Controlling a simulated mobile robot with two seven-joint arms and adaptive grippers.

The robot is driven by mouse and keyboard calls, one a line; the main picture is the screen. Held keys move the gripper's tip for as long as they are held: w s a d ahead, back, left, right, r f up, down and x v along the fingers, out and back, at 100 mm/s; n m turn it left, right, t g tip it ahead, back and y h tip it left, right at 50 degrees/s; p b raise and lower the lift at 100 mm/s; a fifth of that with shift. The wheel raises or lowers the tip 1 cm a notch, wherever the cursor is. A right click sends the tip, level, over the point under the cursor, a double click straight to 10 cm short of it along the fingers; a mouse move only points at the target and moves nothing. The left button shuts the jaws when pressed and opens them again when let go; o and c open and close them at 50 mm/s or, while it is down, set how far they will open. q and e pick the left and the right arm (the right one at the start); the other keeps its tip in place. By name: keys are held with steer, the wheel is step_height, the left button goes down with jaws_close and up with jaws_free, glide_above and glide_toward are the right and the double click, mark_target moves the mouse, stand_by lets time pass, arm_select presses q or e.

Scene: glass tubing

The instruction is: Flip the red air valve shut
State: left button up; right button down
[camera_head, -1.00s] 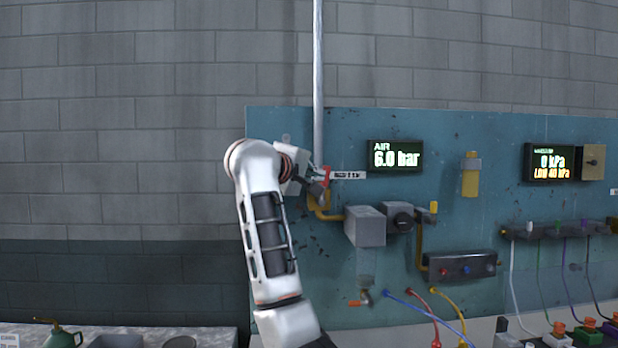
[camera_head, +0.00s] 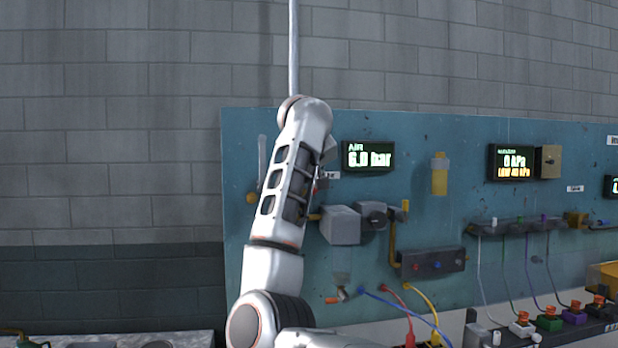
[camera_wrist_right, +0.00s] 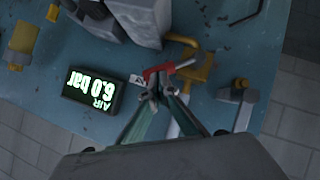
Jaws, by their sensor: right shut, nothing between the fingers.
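The red air valve handle (camera_wrist_right: 158,70) shows in the right wrist view, on the yellow pipe fitting (camera_wrist_right: 197,68). My right gripper (camera_wrist_right: 156,88) is shut and empty, its fingertips right by the red handle; whether they touch it I cannot tell. In the head view my right arm covers the valve and the gripper, leaving only a sliver of red beside the arm. The air display (camera_head: 368,156) reads 6.0 bar and also shows upside down in the right wrist view (camera_wrist_right: 91,98). My left gripper is in neither view.
The teal panel (camera_head: 420,295) carries a grey block (camera_head: 340,225), a second display (camera_head: 511,162) and a dark box with buttons (camera_head: 432,263). Coloured hoses hang below. A pipe rises behind my arm.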

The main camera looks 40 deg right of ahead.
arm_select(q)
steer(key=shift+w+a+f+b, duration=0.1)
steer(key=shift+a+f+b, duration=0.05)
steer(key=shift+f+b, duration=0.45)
arm_select(e)
steer(key=shift+s+d+f+m+t+y, duration=0.25)
steer(key=shift+d+f+m+y, duration=0.1)
steer(key=shift+f+m+y, duration=0.2)
steer(key=shift+s+d+f+m+t+y, duration=0.2)
steer(key=shift+d+f+m+t+y, duration=0.15)
steer(key=shift+f+m+y, duration=0.2)
steer(key=shift+s+d+f+m+t+y, duration=0.2)
steer(key=shift+d+f+m+y, duration=0.2)
steer(key=shift+m+y, duration=0.15)
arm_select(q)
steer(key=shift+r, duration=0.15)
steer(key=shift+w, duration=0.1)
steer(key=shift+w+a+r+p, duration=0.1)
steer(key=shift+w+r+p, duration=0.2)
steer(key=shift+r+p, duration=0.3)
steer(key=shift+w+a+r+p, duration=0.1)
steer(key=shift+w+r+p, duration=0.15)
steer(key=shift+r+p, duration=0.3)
arm_select(e)
steer(key=w+r+v, duration=0.1)
steer(key=r+v, duration=0.1)
steer(key=v, duration=1.1)
steer(key=shift+w+d, duration=0.2)
steer(key=shift+d, duration=0.15)
